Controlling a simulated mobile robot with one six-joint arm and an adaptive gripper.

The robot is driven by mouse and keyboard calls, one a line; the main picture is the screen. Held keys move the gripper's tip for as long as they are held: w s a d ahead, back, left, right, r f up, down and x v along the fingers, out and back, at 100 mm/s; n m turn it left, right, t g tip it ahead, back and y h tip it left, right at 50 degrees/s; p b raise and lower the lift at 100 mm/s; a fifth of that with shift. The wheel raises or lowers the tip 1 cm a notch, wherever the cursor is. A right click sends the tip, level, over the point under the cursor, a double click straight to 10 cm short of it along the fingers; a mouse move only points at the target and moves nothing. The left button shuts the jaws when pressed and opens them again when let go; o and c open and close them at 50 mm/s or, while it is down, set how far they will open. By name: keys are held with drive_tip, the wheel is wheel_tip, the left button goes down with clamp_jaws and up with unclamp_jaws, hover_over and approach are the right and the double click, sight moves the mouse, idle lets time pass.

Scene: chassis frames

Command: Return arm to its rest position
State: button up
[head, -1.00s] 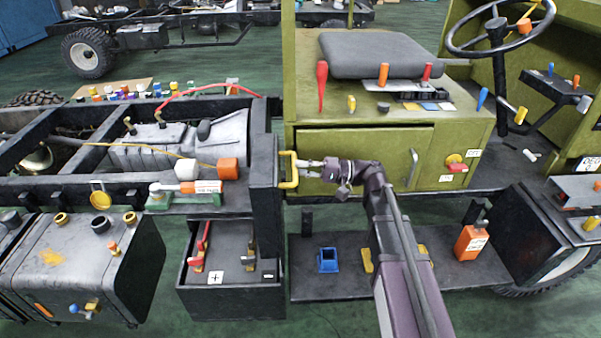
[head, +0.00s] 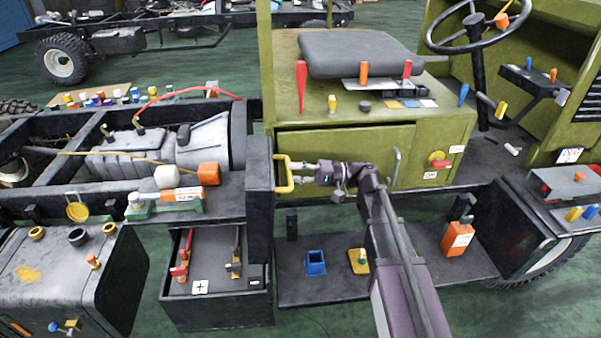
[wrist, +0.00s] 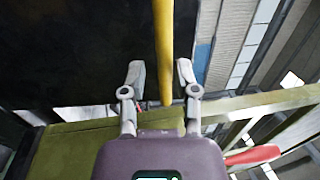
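My gripper (head: 294,173) is at the yellow bar handle (head: 284,174) by the left edge of the olive cabinet below the seat. In the wrist view its two fingers (wrist: 160,78) are apart, one on each side of the yellow bar (wrist: 164,50). Narrow gaps show between the bar and both fingers, so the gripper is open around the bar without visibly gripping it. My arm reaches up from the lower right of the head view, bent at the wrist.
The olive cabinet (head: 340,155) stands right behind my wrist. Below is a dark step with a blue holder (head: 315,262) and an orange bottle (head: 458,238). An open battery box (head: 215,310) and a grey tank (head: 75,265) lie left. A steering wheel (head: 478,28) is upper right.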

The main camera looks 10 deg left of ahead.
drive_tip(key=shift+r, duration=0.1)
idle(0.4)
drive_tip(key=shift+d, duration=0.1)
drive_tip(key=s+d+f+m+t+h, duration=0.2)
drive_tip(key=s+d+f+t+h, duration=0.1)
drive_tip(key=d+f+h, duration=0.8)
drive_tip(key=s+d+f+m+t+h, duration=0.1)
drive_tip(key=s+d+f+t+h, duration=0.3)
drive_tip(key=d+f, duration=0.85)
drive_tip(key=d+r+h+p, duration=0.1)
drive_tip(key=d+r+h, duration=0.25)
drive_tip(key=d, duration=0.55)
wheel_tip(320, 180, up, 12)
drive_tip(key=p, duration=1.2)
drive_tip(key=shift+a+f+m+g, duration=0.2)
drive_tip(key=shift+a+m+g, duration=0.05)
drive_tip(key=shift+m+g, duration=0.05)
